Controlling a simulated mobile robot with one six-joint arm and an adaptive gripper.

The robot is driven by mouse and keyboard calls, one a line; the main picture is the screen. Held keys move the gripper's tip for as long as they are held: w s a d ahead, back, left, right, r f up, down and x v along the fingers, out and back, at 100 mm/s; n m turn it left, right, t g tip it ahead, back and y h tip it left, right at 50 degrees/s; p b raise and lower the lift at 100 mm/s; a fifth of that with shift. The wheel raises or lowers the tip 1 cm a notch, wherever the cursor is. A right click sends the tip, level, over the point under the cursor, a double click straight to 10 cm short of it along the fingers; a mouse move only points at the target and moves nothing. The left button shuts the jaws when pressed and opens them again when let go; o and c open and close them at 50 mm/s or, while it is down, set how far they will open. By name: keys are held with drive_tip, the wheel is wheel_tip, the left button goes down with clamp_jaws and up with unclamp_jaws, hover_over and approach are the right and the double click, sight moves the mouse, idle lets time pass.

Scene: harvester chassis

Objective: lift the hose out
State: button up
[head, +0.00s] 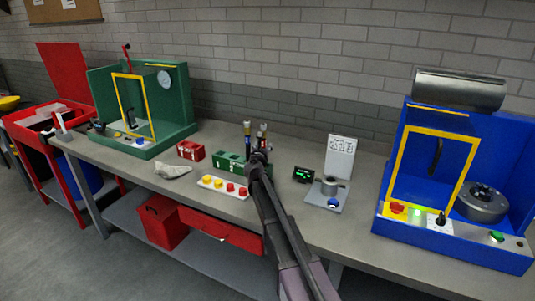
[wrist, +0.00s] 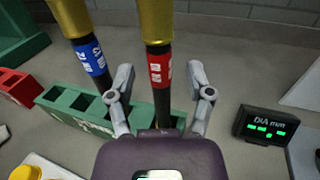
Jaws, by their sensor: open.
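Two upright black hoses with gold ends stand in a green rack (head: 228,162) on the bench. In the wrist view one hose has a red label (wrist: 160,68) and the other, to its left, has a blue label (wrist: 92,58). My gripper (wrist: 160,78) is open, with one finger on each side of the red-labelled hose. Contact cannot be told. The rack also shows in the wrist view (wrist: 72,108); its right part is hidden behind my gripper. In the head view my arm reaches the rack from the front and partly covers the hoses.
A green machine (head: 178,110) and a blue machine (head: 512,150) stand on the bench.

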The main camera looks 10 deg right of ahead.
drive_tip(key=shift+w+d, duration=0.25)
drive_tip(key=shift+w, duration=0.35)
clamp_jaws()
